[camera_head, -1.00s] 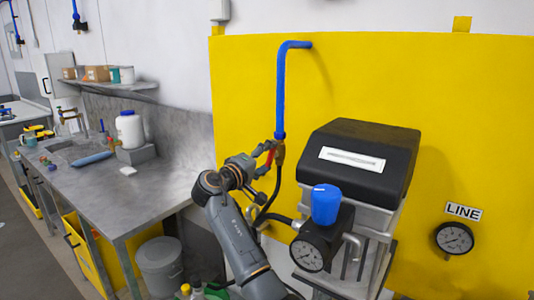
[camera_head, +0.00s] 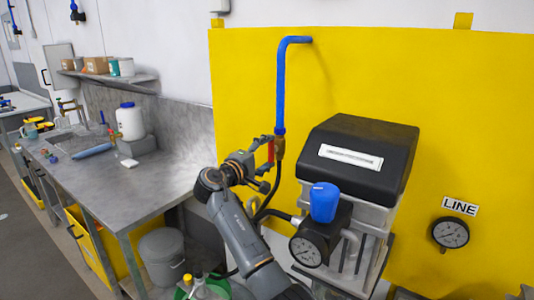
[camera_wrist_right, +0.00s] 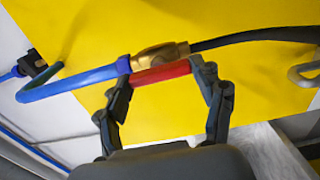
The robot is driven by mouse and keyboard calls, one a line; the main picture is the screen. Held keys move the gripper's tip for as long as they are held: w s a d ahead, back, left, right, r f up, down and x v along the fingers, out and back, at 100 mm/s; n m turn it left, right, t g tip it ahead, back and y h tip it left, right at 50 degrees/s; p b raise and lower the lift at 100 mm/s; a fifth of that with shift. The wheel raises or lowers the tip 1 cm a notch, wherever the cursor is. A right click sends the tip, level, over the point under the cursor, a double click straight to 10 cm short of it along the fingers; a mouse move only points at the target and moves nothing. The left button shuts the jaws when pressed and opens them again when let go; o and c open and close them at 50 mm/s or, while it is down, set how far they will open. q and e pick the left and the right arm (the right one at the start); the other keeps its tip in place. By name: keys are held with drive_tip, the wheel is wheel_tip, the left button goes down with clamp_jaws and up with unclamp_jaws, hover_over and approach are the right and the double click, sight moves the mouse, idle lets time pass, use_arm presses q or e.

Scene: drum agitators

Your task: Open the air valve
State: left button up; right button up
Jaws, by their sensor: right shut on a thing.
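The air valve is a brass body (camera_wrist_right: 160,54) at the lower end of a blue pipe (camera_head: 281,90), with a black hose (camera_wrist_right: 250,38) on its other side. Its red lever handle (camera_wrist_right: 160,74) lies alongside the pipe line. The handle shows in the head view as a small upright red strip (camera_head: 271,151). My right gripper (camera_head: 266,158) is at the valve. In the wrist view its two fingers (camera_wrist_right: 163,82) close on the two ends of the handle. My left gripper is not in view.
A black-topped machine (camera_head: 361,143) with a blue knob (camera_head: 323,202) and a gauge (camera_head: 307,250) stands right of my arm. A LINE gauge (camera_head: 450,233) is on the yellow panel (camera_head: 380,70). A steel bench (camera_head: 110,195) is at left.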

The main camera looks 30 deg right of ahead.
drive_tip(key=shift+r, duration=0.15)
drive_tip(key=o, duration=1.2)
drive_tip(key=shift+w, duration=0.1)
drive_tip(key=shift+c, duration=0.2)
drive_tip(key=shift+a, duration=0.1)
drive_tip(key=v, duration=1.2)
